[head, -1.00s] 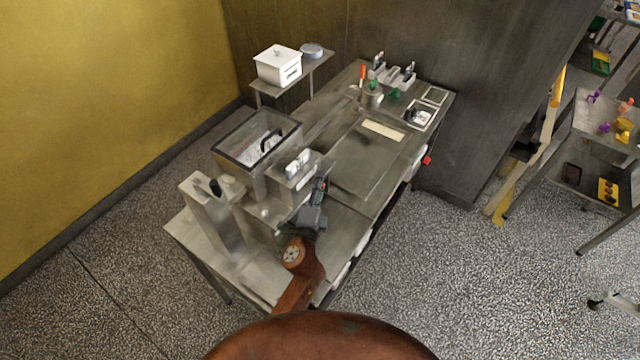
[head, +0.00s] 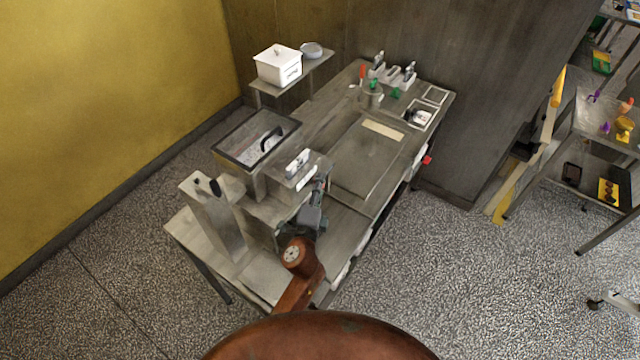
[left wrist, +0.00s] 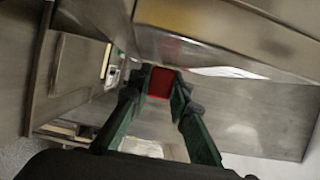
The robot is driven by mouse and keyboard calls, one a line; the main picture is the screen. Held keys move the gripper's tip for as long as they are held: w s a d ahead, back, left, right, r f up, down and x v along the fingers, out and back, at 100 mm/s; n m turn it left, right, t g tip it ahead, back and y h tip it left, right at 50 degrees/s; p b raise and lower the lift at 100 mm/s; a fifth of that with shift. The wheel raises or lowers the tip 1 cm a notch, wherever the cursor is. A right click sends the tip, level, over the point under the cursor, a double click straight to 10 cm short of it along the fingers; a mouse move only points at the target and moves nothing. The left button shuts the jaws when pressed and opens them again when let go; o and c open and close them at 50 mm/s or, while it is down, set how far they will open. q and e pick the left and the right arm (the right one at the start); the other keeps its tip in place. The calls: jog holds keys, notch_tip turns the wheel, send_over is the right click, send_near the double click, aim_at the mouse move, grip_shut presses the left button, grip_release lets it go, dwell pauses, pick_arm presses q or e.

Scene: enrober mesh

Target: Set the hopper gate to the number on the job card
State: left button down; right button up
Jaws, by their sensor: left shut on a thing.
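The hopper (head: 252,178) is the steel bin with a dark-rimmed top and black handle on the left part of the bench. A steel housing (head: 285,187) with pale labels stands at its front right. My left gripper (head: 322,186) is beside the housing's right side. In the left wrist view, its green fingers (left wrist: 160,88) are shut on a red block-like part (left wrist: 161,82), close under a steel edge. I cannot tell whether this is the gate's handle. The gate's setting and the job card's number cannot be read. My right gripper is not in view.
A tall steel box (head: 212,222) with a black knob stands left of the arm. A flat plate (head: 366,158) lies mid-bench. Cups with red and green tools (head: 371,95) stand at the back. A red knob (head: 427,160) sticks out right.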

pick_arm(q)
jog(key=shift+s, duration=0.1)
jog(key=shift+s+a+p, duration=0.3)
jog(key=shift+s+a, duration=0.3)
jog(key=shift+s, duration=0.2)
jog(key=c, duration=1.8)
grip_release()
jog(key=shift+o, duration=0.2)
jog(key=s+a, duration=0.2)
jog(key=s, duration=0.9)
jog(key=shift+s+a, duration=0.15)
jog(key=shift+s, duration=0.2)
